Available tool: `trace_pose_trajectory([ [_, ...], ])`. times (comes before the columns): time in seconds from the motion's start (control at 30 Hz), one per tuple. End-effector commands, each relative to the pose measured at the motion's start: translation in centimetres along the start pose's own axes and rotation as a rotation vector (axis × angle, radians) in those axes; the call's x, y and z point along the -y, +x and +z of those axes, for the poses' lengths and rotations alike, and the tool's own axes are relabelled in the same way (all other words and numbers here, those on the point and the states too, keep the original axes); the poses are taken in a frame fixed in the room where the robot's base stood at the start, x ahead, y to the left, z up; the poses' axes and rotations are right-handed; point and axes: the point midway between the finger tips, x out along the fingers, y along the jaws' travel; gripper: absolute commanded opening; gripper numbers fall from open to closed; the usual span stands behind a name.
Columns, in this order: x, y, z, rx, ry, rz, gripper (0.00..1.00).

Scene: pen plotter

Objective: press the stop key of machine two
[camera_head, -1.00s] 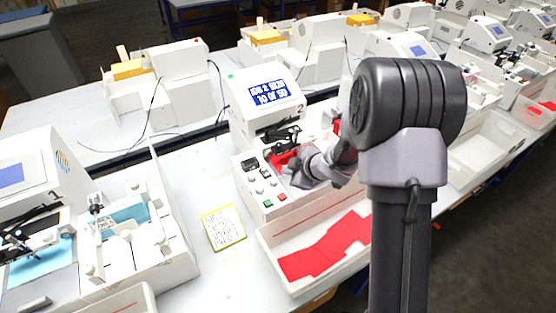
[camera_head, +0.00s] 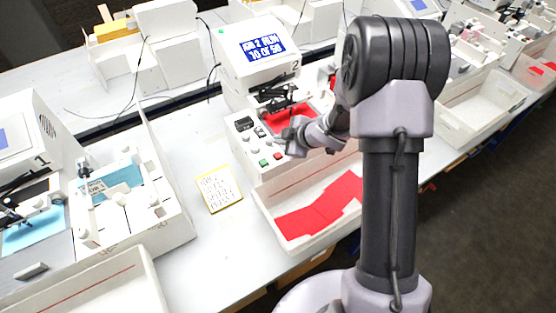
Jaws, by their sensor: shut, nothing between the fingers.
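Machine two (camera_head: 238,68) is white, with a "2" on its front and a blue screen (camera_head: 262,49) that reads roughly "JOB 2 RUN, 10 of 50". Its control panel (camera_head: 243,146) has a black display, several small knobs or buttons, a green key (camera_head: 263,162) and a red key (camera_head: 277,155) near the front edge. Key labels are too small to read. My gripper (camera_head: 289,137) is shut and empty, above the right part of the panel, just behind and right of the red key. I cannot tell its height or whether it touches anything. My wrist hides part of the machine's right side.
A tray (camera_head: 262,212) with red sheets stands in front of machine two. A yellow-edged note (camera_head: 219,189) lies on the table left of it. Machine one (camera_head: 24,138) stands at left with blue paper. More machines stand behind and at right.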

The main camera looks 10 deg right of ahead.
Motion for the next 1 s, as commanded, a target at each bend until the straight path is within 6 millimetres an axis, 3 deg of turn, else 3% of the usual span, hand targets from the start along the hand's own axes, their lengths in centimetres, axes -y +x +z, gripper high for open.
trace_pose_trajectory([
  [0.1, 1.2, 1.7, 1.2, 0.0, 0.0, 0.0, 0.0],
  [0.27, 1.9, 2.7, 1.9, 0.0, 0.0, 0.0, 0.0],
  [1.0, 1.9, 2.6, 1.9, 0.0, 0.0, 0.0, 0.0],
])
